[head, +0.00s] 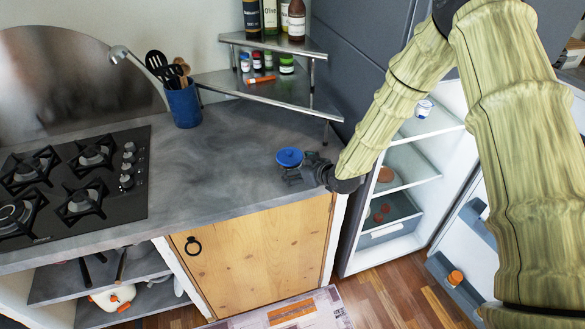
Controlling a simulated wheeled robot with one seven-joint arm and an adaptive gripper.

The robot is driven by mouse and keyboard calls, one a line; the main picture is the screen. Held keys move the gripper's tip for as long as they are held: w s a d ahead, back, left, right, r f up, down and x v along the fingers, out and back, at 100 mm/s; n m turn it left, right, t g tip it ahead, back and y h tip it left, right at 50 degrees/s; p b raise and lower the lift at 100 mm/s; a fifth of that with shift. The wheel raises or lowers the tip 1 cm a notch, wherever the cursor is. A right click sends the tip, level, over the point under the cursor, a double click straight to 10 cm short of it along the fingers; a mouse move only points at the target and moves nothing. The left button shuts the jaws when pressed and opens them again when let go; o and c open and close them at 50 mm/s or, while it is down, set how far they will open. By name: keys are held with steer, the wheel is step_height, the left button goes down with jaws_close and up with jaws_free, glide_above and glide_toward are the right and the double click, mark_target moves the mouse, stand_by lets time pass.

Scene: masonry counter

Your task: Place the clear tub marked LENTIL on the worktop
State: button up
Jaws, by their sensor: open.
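A round blue-lidded tub (289,157) shows at the right part of the grey worktop (225,165), near its front edge. Its body is mostly hidden behind my gripper, and I can read no marking on it. My gripper (296,174) is at the near side of the tub, low over the worktop, with its dark fingers by the tub's body. It is open. I cannot tell whether the fingers touch the tub, or whether its base rests on the worktop.
A gas hob (75,180) fills the left of the counter. A blue utensil pot (184,104) stands at the back. A corner shelf (270,88) holds jars and bottles. An open fridge (405,185) is at the right. Worktop left of the tub is clear.

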steer(key=b+v, duration=0.2)
steer(key=v, duration=0.7)
steer(key=shift+r, duration=0.2)
steer(key=s+d+f+m+g+h, duration=0.2)
steer(key=s+d+f+m, duration=0.15)
steer(key=s+f, duration=0.7)
steer(key=s+d+f+m+g+h, duration=0.2)
steer(key=s+d+f+g, duration=0.15)
steer(key=s+f, duration=0.7)
steer(key=s+d+f+m+g+h, duration=0.1)
steer(key=s+d+f, duration=0.1)
steer(key=s, duration=0.5)
steer(key=s+d+f+m+g+h, duration=0.1)
steer(key=s+d+f, duration=0.1)
steer(key=s, duration=0.5)
steer(key=s+d+f+m+g+h, duration=0.1)
steer(key=s+d+f+g, duration=0.1)
steer(key=s, duration=0.6)
steer(key=d+f, duration=0.1)
steer(key=d, duration=0.1)
steer(key=shift+d+h, duration=0.3)
